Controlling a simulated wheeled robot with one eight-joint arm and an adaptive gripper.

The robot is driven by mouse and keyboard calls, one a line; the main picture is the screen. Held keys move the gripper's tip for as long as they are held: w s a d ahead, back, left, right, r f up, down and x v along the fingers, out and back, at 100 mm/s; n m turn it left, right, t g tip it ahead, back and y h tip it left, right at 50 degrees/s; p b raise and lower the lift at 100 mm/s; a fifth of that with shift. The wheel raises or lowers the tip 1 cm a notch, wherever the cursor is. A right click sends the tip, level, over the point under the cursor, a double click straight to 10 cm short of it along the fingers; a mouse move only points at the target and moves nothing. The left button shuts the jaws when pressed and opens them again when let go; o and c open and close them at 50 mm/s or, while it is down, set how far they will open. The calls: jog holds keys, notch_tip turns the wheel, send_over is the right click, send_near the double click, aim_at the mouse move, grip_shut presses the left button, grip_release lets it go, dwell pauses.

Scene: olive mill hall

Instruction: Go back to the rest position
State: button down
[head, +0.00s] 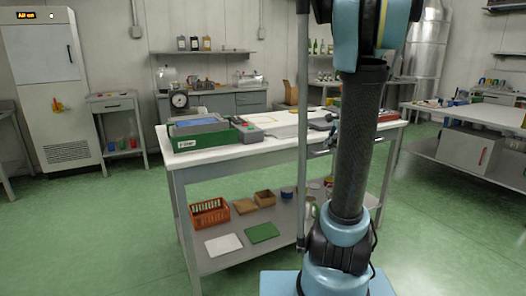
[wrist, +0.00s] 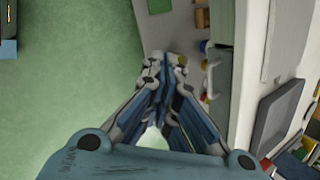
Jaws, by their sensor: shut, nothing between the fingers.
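My gripper (wrist: 165,68) is shut and empty in the wrist view, its blue and grey fingers meeting at the tips. It is over the green floor beside the edge of the white-topped table (wrist: 240,75). In the head view my arm stands upright in front of this table (head: 262,150), and I cannot make out the gripper clearly there.
The lower shelf (head: 215,262) holds an orange basket (head: 209,212), small boxes and boards. A second table (head: 480,115) stands right. The floor (head: 90,225) at left is clear.

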jog(key=s+a+f+n+g+h, duration=0.1)
jog(key=s+a+f+n, duration=0.3)
jog(key=s, duration=0.5)
jog(key=s+a+f+n+g, duration=0.1)
jog(key=s+a+n, duration=0.35)
jog(key=s, duration=0.35)
jog(key=s+f+n+h, duration=0.2)
jog(key=s+f+n, duration=0.6)
jog(key=s, duration=0.5)
jog(key=shift+a+f+n, duration=0.3)
jog(key=shift+n, duration=0.15)
